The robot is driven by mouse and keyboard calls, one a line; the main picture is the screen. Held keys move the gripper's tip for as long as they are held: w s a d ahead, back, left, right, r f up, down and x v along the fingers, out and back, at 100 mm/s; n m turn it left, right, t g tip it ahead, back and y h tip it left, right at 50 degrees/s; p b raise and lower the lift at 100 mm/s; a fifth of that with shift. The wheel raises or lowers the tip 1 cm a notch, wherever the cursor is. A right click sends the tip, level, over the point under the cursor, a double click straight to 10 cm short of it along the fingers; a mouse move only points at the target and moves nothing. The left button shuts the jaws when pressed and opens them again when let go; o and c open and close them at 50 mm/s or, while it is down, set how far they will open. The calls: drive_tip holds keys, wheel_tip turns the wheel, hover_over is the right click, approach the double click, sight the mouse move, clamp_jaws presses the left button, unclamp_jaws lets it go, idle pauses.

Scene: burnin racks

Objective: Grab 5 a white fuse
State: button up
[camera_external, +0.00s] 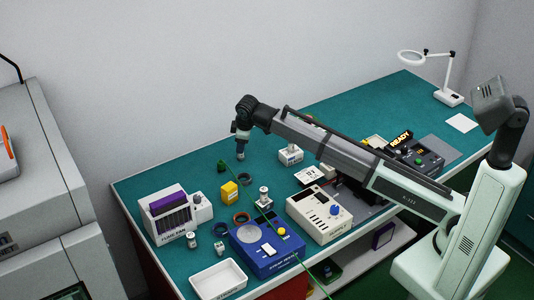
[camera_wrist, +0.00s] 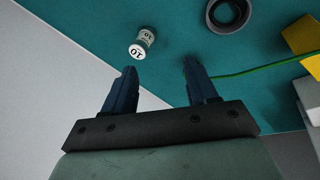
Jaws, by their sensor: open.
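A small white cylinder (camera_wrist: 142,42), probably a fuse, lies on the teal bench in the wrist view. Its end and side carry dark print that looks like "10", turned upside down. I cannot make out a "5" on any piece. My gripper (camera_wrist: 160,70) is open and empty, its two dark blue fingers apart, with the cylinder beyond the fingertips. In the external view my gripper (camera_external: 240,156) hangs pointing down above the back left of the bench. Small pale cylinders stand near the front left (camera_external: 191,241) and beside the blue unit (camera_external: 219,248); their markings are too small to read.
A dark ring (camera_external: 246,179), a yellow block (camera_external: 229,190) and a green cable (camera_wrist: 255,68) lie near my gripper. A purple-topped rack (camera_external: 170,215), a blue unit (camera_external: 265,257), a white tray (camera_external: 219,279) and a beige box (camera_external: 319,215) crowd the front.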

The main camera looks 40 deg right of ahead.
drive_tip(key=s+a+r+n+g, duration=0.2)
drive_tip(key=s+a+n, duration=0.2)
drive_tip(key=s+a, duration=1.35)
drive_tip(key=n+g, duration=0.2)
drive_tip(key=n, duration=0.1)
approach(219, 245)
drive_tip(key=shift+y, duration=0.3)
drive_tip(key=f, duration=1.2)
drive_tip(key=shift+s+d, duration=0.1)
drive_tip(key=shift+d, duration=0.2)
drive_tip(key=c, duration=1)
drive_tip(key=shift+c, duration=0.2)
drive_tip(key=shift+r, duration=0.2)
